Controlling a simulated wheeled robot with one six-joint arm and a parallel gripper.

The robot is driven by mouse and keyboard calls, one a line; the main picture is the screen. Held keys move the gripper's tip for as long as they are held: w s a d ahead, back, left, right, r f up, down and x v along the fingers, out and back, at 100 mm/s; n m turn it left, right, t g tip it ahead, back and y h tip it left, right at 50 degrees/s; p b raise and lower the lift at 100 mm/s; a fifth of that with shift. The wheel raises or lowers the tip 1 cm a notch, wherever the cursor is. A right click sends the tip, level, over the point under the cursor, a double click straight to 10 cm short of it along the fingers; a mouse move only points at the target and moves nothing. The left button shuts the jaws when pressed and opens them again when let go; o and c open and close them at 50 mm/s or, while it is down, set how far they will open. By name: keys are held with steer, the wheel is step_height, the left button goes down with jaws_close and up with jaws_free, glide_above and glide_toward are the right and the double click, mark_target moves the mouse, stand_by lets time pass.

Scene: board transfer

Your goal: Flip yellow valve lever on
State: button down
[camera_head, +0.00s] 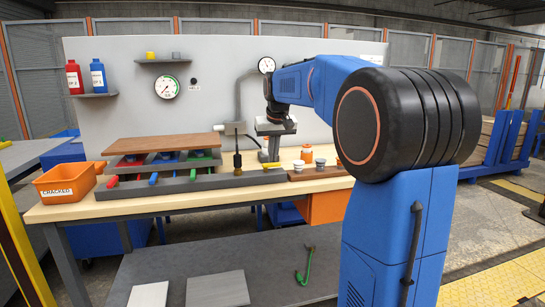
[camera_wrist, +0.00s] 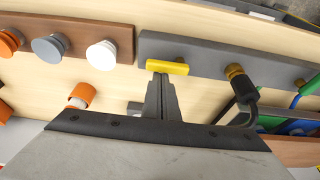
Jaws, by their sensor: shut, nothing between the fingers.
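The yellow valve lever (camera_wrist: 167,67) lies along the near edge of a long grey block (camera_wrist: 205,48) in the wrist view, roughly parallel to the block's length. A brass-coloured fitting shows just behind it. My gripper (camera_wrist: 160,80) is shut and empty, its fingertips right at the lever's near side, toward its left half. I cannot tell whether they touch it. In the head view the lever is a small yellow spot (camera_head: 270,165) on the bench, below my gripper (camera_head: 273,155). The lever's pivot is partly hidden by the lever.
A brass fitting (camera_wrist: 234,72) with a black hose stands right of the lever. A brown board (camera_wrist: 70,42) with orange, grey and white knobs lies left. A loose orange cylinder (camera_wrist: 81,95) is left of my fingers. An orange bin (camera_head: 66,183) stands at the bench's left end.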

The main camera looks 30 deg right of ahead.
steer(key=shift+s+m, duration=0.15)
steer(key=shift+m, duration=0.55)
steer(key=shift+s+m+h, duration=0.25)
steer(key=shift+m+h, duration=0.25)
steer(key=shift+m, duration=0.4)
steer(key=m, duration=0.1)
steer(key=m+g, duration=0.1)
steer(key=m, duration=0.1)
steer(key=s+m+h, duration=0.1)
steer(key=shift+s+a+m, duration=0.1)
steer(key=shift+a+m, duration=0.15)
steer(key=shift+m, duration=0.05)
steer(key=m, duration=0.1)
steer(key=m+g, duration=0.1)
steer(key=m, duration=0.1)
steer(key=shift+s+a+m+h, duration=0.25)
steer(key=shift+s+m+h, duration=0.05)
steer(key=shift+s, duration=0.1)
steer(key=m, duration=0.1)
steer(key=m+g, duration=0.1)
steer(key=a+m, duration=0.1)
steer(key=shift+s+m+g, duration=0.3)
steer(key=shift+m+g, duration=0.1)
steer(key=shift+d, duration=0.1)
steer(key=shift+w, duration=0.15)
steer(key=shift+w, duration=0.65)
